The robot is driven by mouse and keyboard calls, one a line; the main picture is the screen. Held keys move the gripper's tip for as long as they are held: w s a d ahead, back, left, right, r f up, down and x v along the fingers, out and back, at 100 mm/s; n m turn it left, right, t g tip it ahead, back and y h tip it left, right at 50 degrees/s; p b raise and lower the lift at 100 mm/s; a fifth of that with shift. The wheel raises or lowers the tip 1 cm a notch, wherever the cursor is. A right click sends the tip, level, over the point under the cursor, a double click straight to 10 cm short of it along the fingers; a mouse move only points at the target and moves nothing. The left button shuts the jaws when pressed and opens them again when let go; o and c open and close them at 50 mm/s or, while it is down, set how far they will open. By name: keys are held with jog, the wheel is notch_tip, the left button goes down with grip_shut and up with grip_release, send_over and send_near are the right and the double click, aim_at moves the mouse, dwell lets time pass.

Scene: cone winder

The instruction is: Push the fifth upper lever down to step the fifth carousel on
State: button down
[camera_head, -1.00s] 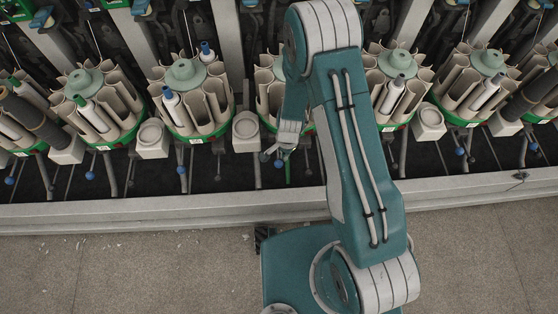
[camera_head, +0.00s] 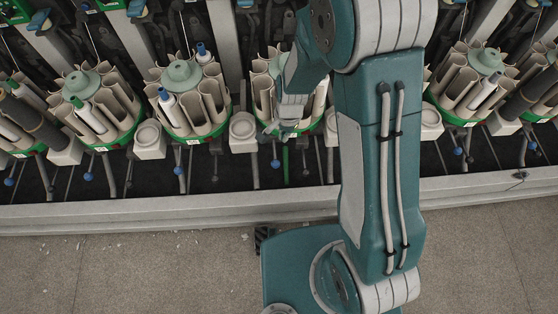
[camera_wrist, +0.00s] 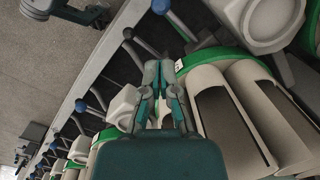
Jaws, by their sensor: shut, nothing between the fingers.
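My gripper (camera_head: 270,131) is shut and empty, in front of the green-rimmed carousel (camera_head: 262,88) that my arm partly covers. In the wrist view its fingers (camera_wrist: 160,68) are together beside the green rim (camera_wrist: 210,57) of a carousel with pale, trough-like pockets. Levers with knobs stick out near the fingertips: a blue knob (camera_wrist: 160,6) above them and a dark knob (camera_wrist: 127,33) to the upper left. I cannot tell which is the fifth upper lever, nor whether the fingers touch one. In the head view a blue knob (camera_head: 275,164) shows just below the gripper.
More carousels stand in the row, one to the left (camera_head: 187,95) and one to the right (camera_head: 478,85). Pale square cups (camera_head: 243,132) sit between them. A grey rail (camera_head: 130,212) runs along the machine's front, with open floor (camera_head: 130,270) before it.

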jog(key=s+d+r+n+t, duration=0.1)
jog(key=r, duration=0.7)
jog(key=s+d+r+n+t, duration=0.1)
jog(key=d+r+n, duration=0.1)
jog(key=r, duration=0.6)
jog(key=shift+n, duration=0.3)
jog(key=shift+s, duration=0.1)
